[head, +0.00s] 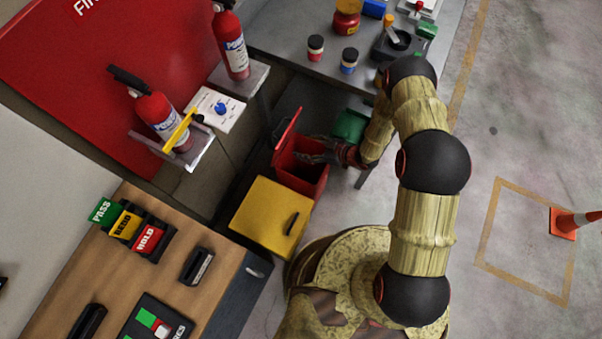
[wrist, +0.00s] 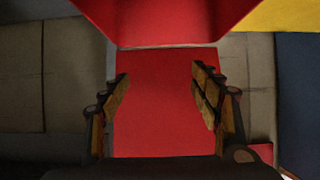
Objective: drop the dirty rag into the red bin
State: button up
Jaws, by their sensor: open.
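The red bin (head: 310,188) stands on the floor between the yellow box and the grey table, with its red lid (head: 288,128) tilted up. My gripper (head: 311,158) is at the bin's open top, reaching in from the right. In the wrist view, my gripper's two fingers (wrist: 161,72) are spread apart with nothing between them. Red surfaces of the bin (wrist: 165,115) fill the view between and beyond the fingers. I see no dirty rag in either view. The bin's inside is dark and partly hidden by my gripper.
A yellow box (head: 265,218) stands right beside the bin, nearest my base. A green container (head: 349,126) is under the grey table (head: 290,30). Fire extinguishers (head: 163,117) sit on shelves to the left. A wooden bench (head: 170,285) is at lower left. The floor at right is mostly clear.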

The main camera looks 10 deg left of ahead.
jog(key=v, duration=1.1)
jog(key=shift+s+f, duration=0.1)
